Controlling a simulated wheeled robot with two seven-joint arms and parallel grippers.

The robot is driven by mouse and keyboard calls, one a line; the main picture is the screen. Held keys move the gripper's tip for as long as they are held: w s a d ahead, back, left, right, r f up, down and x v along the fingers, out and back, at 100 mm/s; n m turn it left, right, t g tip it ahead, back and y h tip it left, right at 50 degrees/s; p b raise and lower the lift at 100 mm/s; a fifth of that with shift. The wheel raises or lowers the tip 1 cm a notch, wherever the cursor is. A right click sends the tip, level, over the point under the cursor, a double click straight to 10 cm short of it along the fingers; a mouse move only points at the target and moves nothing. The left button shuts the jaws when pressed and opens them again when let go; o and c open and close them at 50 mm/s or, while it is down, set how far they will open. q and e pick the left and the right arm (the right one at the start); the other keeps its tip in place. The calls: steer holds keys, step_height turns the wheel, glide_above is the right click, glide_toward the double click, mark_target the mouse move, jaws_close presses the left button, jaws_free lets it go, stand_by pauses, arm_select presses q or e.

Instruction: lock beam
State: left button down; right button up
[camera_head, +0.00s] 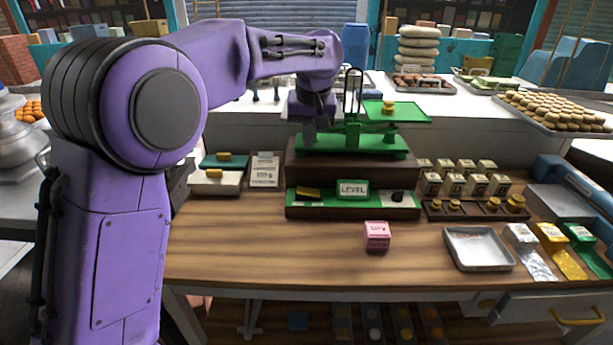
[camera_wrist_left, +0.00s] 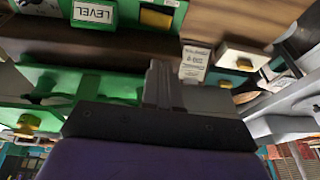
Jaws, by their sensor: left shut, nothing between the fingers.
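The green balance scale (camera_head: 352,140) stands on a dark wooden block in the middle of the table. Its right pan (camera_head: 415,112) carries a small brass weight (camera_head: 389,107); my left arm hides much of its left side. The green front panel (camera_head: 353,207) has a LEVEL sign (camera_head: 353,188), a yellow block (camera_head: 308,193) at left and a black knob (camera_head: 398,197) at right. The sign shows upside down in the left wrist view (camera_wrist_left: 94,12). My left gripper (camera_head: 309,134) points down, shut and empty, at the scale's left side. Contact with the beam cannot be told. My right gripper is out of view.
A pink cube (camera_head: 377,235) sits on the table before the panel. A grey tray (camera_head: 478,248), a row of brass weights (camera_head: 477,206) and cream boxes (camera_head: 465,180) lie to the right. The front middle-left tabletop (camera_head: 260,245) is clear.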

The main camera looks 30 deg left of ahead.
arm_select(q)
glide_toward(303, 187)
steer(key=p+x, duration=0.1)
steer(key=x, duration=0.4)
steer(key=shift+w+f, duration=0.25)
steer(key=shift+a+f, duration=0.1)
steer(key=shift+f, duration=0.1)
steer(key=shift+s, duration=0.15)
